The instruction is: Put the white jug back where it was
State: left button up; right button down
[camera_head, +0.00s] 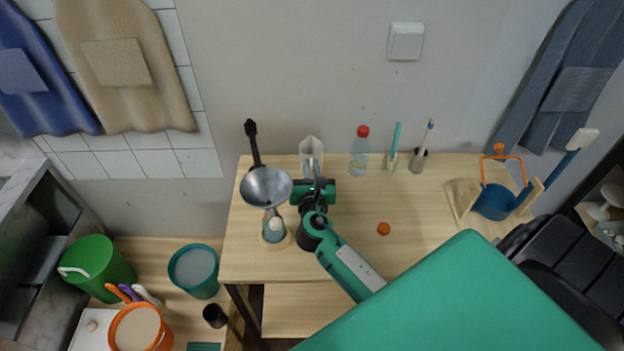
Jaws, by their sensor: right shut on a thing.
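The white jug (311,147) is at the back of the wooden table, against the wall side, and looks upright. My right gripper (312,171) reaches it from the front and is shut on it; the fingers cover part of its lower front. I cannot tell whether the jug's base touches the table, because my gripper and wrist hide it. My left gripper is not in view.
A red-capped bottle (359,155) and brush cups (417,161) stand right of the jug. A small orange piece (383,229) lies mid-table; the table (425,200) is clear around it.

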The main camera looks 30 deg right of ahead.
notch_tip(320, 180, down, 4)
jog(key=shift+f, duration=0.25)
jog(key=shift+w+d+f+p, duration=0.1)
jog(key=shift+f+p, duration=0.05)
jog(key=shift+p, duration=0.15)
jog(key=shift+f, duration=0.2)
jog(key=shift+f, duration=0.15)
jog(key=c, duration=1.5)
grip_release()
